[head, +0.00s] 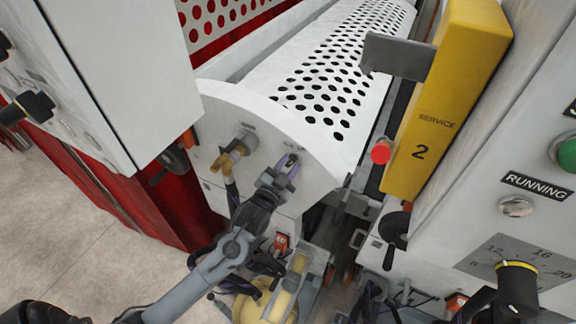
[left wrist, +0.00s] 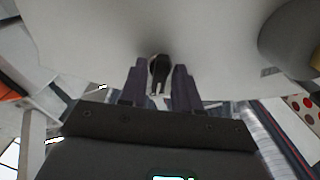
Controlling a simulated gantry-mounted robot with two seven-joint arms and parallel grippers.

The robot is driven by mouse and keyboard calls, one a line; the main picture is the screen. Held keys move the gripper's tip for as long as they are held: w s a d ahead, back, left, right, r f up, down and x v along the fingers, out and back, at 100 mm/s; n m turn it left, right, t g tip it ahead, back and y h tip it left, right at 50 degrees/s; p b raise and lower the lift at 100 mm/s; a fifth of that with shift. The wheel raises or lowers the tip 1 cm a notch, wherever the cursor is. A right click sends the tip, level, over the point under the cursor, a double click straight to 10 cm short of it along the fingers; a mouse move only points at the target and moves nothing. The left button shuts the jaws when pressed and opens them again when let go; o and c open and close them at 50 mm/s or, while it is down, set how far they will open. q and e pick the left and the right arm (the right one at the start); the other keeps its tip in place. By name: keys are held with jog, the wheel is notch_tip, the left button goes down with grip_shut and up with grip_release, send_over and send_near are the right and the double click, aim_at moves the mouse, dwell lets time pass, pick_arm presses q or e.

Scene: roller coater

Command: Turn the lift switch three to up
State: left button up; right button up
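A small black switch knob (left wrist: 158,70) with a light pointer-like part sticks out of a pale panel in the left wrist view. It stands between the two dark fingers of my left gripper (left wrist: 160,85). The fingers are apart, one on each side of the knob, with narrow gaps visible at its sides. In the head view my left gripper (head: 288,166) is at the white rounded end panel (head: 265,120) and hides most of the switch. I cannot read the switch's label or its setting. My right gripper does not show.
A brass fitting with a hose (head: 230,157) projects from the same panel, left of my gripper. A yellow "SERVICE 2" post (head: 440,110) with a red button (head: 381,151) stands to the right. A grey cabinet (head: 90,70) is at left. Yellow equipment (head: 265,300) stands below.

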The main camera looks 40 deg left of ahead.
pick_arm(q)
jog(key=shift+o, duration=0.5)
jog(key=shift+s+d, duration=0.15)
jog(key=shift+s, duration=0.35)
jog(key=b+v, duration=0.3)
jog(key=v, duration=0.6)
jog(key=shift+s, duration=0.4)
